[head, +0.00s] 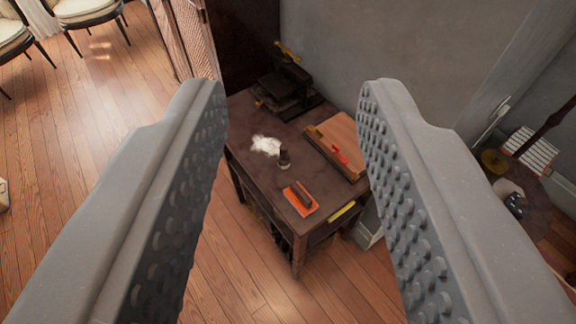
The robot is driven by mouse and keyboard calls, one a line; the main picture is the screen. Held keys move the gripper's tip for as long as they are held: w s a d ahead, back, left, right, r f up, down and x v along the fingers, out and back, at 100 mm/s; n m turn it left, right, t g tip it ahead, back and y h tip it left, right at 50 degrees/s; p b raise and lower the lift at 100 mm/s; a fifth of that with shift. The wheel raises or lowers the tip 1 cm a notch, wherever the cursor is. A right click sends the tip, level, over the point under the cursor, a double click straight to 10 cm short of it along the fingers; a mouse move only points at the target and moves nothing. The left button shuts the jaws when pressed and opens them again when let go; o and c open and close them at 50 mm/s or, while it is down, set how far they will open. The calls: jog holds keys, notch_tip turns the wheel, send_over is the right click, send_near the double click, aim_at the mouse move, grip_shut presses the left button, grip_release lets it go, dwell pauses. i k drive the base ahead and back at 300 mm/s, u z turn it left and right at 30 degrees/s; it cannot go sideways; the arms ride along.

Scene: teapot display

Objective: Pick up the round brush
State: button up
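My gripper (292,92) is open and empty, its two grey studded fingers wide apart in the foreground. Between and beyond them, well below, a dark wooden table (240,125) stands on the floor. The gripper is not touching anything on the table.
An orange block-like item (301,198) lies at the table's front. A wooden board with a red tool (340,155) lies at the right, and a dark press (287,85) stands at the back. A wall is behind. Chairs (88,12) are far left; wooden floor is open at left.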

aim_at(283, 163)
jog(key=k, duration=1.2)
jog(key=u, duration=0.75)
jog(key=i, duration=2.15)
jog(key=z, duration=0.8)
